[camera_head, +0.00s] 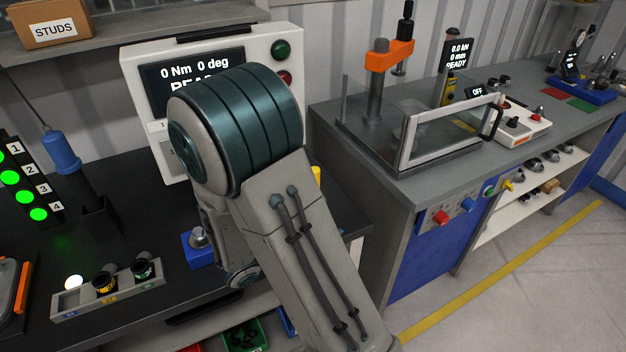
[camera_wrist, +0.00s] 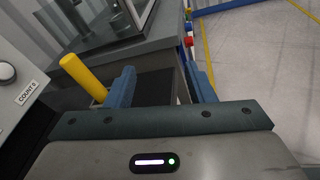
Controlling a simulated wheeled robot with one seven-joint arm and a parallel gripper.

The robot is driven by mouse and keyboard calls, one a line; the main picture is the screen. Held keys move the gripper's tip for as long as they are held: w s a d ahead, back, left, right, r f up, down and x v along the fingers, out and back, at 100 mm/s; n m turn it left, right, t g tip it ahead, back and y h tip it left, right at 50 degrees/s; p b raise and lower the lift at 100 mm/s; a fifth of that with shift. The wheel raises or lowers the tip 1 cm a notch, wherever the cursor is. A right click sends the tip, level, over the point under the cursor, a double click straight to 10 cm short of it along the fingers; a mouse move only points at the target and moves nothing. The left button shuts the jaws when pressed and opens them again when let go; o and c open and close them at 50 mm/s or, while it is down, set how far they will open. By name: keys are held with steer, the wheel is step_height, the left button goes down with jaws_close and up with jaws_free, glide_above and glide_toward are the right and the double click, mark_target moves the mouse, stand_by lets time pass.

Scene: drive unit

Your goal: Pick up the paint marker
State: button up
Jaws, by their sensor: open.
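A yellow upright cylinder, which looks like the paint marker (camera_wrist: 82,76), stands at the left in the wrist view, just outside my left finger. Its lower end is partly hidden by that finger. A small yellow piece of it also shows past my arm in the head view (camera_head: 316,176). My gripper (camera_wrist: 165,78) is open, with its two blue fingers apart and nothing held between them. Dark bench top shows between the fingers. In the head view my arm hides the gripper.
A torque readout unit (camera_head: 215,70) stands at the back of the black bench (camera_head: 130,190). A tray with sockets (camera_head: 108,289) and a blue block (camera_head: 199,250) are on the bench. A grey bench (camera_head: 420,185) with a guarded press (camera_head: 376,85) is to the right. Floor at the right is clear.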

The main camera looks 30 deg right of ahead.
steer(key=w+a+f+n+t+y+p, duration=0.1)
steer(key=w+a+f+n+t, duration=0.1)
steer(key=w+a+n+t, duration=0.45)
steer(key=shift+n+t, duration=0.45)
steer(key=shift+n, duration=0.3)
steer(key=p+x, duration=0.4)
steer(key=x, duration=0.9)
steer(key=shift+d+r+p, duration=0.1)
steer(key=shift+d+p, duration=0.2)
steer(key=shift+d, duration=0.1)
steer(key=shift+w+d, duration=0.35)
steer(key=shift+d, duration=0.05)
steer(key=c, duration=1)
